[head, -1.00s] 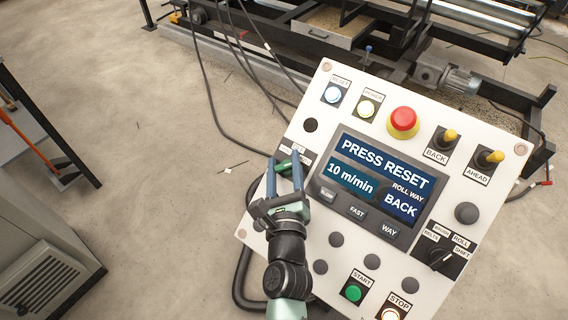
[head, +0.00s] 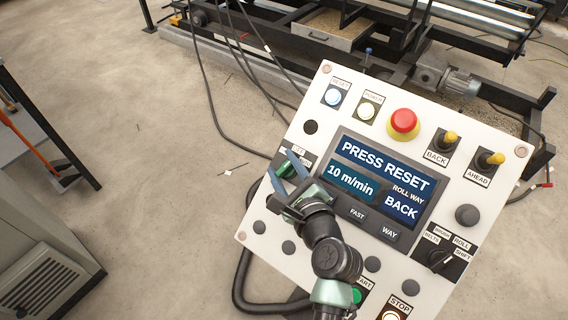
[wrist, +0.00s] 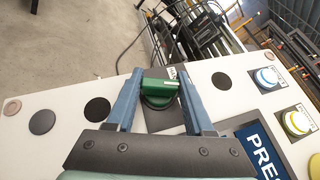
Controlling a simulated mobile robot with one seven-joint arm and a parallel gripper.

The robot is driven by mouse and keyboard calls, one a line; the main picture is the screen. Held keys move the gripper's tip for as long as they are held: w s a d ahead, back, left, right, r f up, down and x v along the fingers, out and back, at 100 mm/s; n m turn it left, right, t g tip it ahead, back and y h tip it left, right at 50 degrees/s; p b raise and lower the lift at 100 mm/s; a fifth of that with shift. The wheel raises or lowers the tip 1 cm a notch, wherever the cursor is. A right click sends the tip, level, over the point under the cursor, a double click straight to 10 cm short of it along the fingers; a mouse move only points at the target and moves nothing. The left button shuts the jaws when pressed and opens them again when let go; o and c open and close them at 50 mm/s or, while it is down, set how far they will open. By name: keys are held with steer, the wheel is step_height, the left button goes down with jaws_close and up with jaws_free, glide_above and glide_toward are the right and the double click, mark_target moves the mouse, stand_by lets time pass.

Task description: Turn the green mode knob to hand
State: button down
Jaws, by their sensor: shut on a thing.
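The green mode knob (wrist: 160,88) sits on a dark label plate (wrist: 165,118) between my gripper's blue fingers in the wrist view. Its handle bar lies crosswise from finger to finger. My gripper (wrist: 160,74) is shut on it. In the head view the knob (head: 287,168) shows partly between the fingers of my gripper (head: 281,165), at the left side of the white control panel (head: 268,212). The labels around the knob are mostly covered or too small to read, so I cannot tell which position it points to.
The panel's screen (head: 375,185) reads "PRESS RESET". A red mushroom button (head: 403,122), two yellow-tipped levers (head: 450,137) and a black selector (head: 441,259) stand to the right. The lit reset button (head: 333,97) is above. Open floor lies left of the panel.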

steer(key=n+g+p, duration=0.1)
steer(key=n+g+y+p, duration=0.1)
steer(key=n+p, duration=0.1)
steer(key=shift+r+g, duration=0.3)
steer(key=shift+r, duration=0.1)
steer(key=n+g+y+p, duration=0.1)
steer(key=n+g+p, duration=0.2)
steer(key=p, duration=0.1)
steer(key=shift+g, duration=0.3)
steer(key=shift+f+n+g+p, duration=0.2)
steer(key=shift+n+g+p, duration=0.75)
steer(key=shift+n+g, duration=0.15)
steer(key=shift+f+n+g+p, duration=0.2)
steer(key=shift+n+g+p, duration=0.35)
steer(key=shift+n+g, duration=0.85)
steer(key=shift+h, duration=0.3)
steer(key=shift+c, duration=1.4)
jaws_free()
steer(key=shift+g, duration=0.3)
